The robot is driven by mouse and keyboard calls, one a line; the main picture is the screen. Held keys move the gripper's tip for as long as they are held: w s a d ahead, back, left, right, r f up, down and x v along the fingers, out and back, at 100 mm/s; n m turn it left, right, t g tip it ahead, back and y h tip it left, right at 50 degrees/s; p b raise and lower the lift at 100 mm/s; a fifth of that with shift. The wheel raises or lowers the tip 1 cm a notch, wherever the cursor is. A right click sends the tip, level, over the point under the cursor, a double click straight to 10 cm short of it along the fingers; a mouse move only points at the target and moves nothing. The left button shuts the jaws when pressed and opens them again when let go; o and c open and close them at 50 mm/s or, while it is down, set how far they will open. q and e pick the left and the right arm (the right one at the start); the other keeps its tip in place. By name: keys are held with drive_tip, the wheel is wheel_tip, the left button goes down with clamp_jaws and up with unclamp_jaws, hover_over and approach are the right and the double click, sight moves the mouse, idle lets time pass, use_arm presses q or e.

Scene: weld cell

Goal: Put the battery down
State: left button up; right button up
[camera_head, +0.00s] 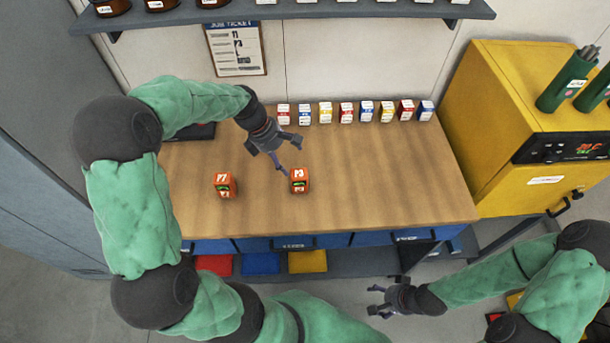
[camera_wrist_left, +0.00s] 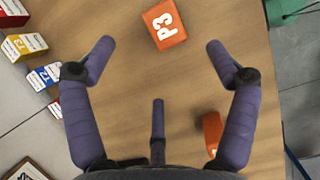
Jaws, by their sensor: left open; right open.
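An orange battery marked P3 (camera_head: 299,181) stands on the wooden bench near its front edge. In the left wrist view this P3 battery (camera_wrist_left: 165,25) lies beyond and between my spread fingertips, apart from them. A second orange battery, marked P7 (camera_head: 224,184), stands to its left on the bench; an orange block, probably P7 (camera_wrist_left: 212,133), shows partly behind a finger in the left wrist view. My left gripper (camera_head: 286,155) is open and empty above the bench, just behind the P3 battery. My right gripper (camera_head: 374,300) is open and empty in front of the bench.
A row of several small coloured boxes (camera_head: 346,112) stands along the back of the bench (camera_head: 400,180). A yellow cabinet (camera_head: 490,110) with green cylinders stands at the right. A shelf (camera_head: 300,12) hangs above. The bench's right front is clear.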

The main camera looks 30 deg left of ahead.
sight(294, 171)
use_arm(q)
drive_tip(key=x, duration=0.5)
drive_tip(key=shift+f+b, duration=0.2)
drive_tip(key=shift+b, duration=0.2)
drive_tip(key=shift+b+x, duration=0.6)
drive_tip(key=shift+x, duration=1.95)
drive_tip(key=shift+s, duration=0.15)
drive_tip(key=c, duration=1.6)
